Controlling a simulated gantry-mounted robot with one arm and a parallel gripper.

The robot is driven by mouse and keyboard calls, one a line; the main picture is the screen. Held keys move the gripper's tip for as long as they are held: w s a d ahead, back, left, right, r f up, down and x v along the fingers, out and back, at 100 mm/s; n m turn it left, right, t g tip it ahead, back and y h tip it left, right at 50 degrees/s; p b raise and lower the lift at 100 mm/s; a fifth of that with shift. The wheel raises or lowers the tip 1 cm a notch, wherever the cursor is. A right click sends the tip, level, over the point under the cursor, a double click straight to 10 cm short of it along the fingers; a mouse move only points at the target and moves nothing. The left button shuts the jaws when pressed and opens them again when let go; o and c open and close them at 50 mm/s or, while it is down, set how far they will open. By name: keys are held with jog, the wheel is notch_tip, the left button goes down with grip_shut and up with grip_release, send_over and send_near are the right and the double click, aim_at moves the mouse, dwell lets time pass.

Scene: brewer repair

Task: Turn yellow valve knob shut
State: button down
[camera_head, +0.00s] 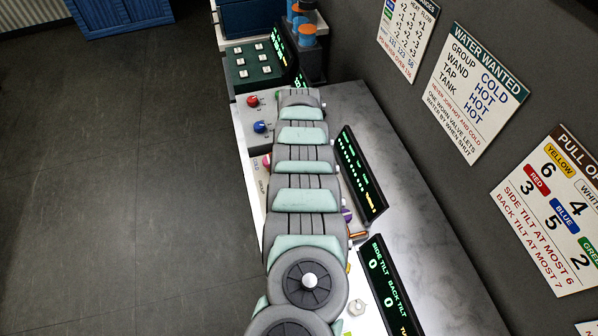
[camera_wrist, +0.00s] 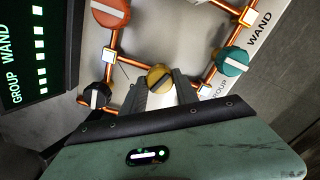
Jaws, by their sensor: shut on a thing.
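The yellow valve knob (camera_wrist: 160,79) shows in the wrist view, on a pale panel with copper pipes. It is round with a pale bar across its face. My gripper (camera_wrist: 162,86) is shut on the knob, with one finger on each side of it. In the head view my arm covers the yellow knob and the gripper.
Near the yellow knob are an orange knob (camera_wrist: 110,12), a green knob (camera_wrist: 231,62) and a black knob (camera_wrist: 96,95). A dark display (camera_wrist: 38,60) stands at the left. In the head view, red (camera_head: 253,101) and blue (camera_head: 260,127) knobs sit left of my arm.

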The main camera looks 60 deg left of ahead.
jog(key=n+b, duration=0.2)
jog(key=shift+f+n+b, duration=0.2)
jog(key=shift+n+b, duration=0.2)
jog(key=shift+r+n+b, duration=0.15)
jog(key=shift+n+b, duration=0.45)
jog(key=shift+n, duration=0.1)
jog(key=c, duration=0.9)
grip_release()
jog(key=shift+c, duration=0.2)
jog(key=shift+r, duration=0.15)
notch_tip(320, 180, up, 11)
jog(key=shift+f+b, duration=0.2)
jog(key=shift+b, duration=0.25)
